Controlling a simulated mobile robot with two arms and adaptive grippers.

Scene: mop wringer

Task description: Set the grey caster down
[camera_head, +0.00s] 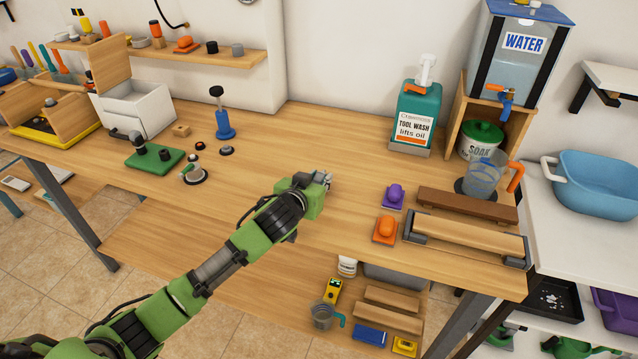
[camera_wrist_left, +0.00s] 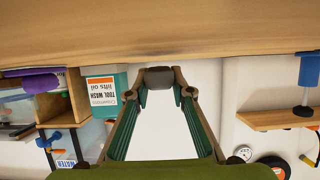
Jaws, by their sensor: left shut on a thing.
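My left gripper (camera_head: 325,181) reaches over the middle of the wooden workbench (camera_head: 290,135). In the left wrist view, which is upside down, its two fingers are shut on a small dark grey piece, the grey caster (camera_wrist_left: 159,77). The caster sits between the fingertips, close to the bench surface, with a faint shadow beside it. I cannot tell whether it touches the bench. In the head view the caster is too small and covered by the gripper to make out clearly. My right gripper is not in view.
A teal tool wash bottle (camera_head: 414,115) stands at the back. A blue plunger-like tool (camera_head: 222,122) and green plate (camera_head: 155,158) are left. Bench around the gripper is clear.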

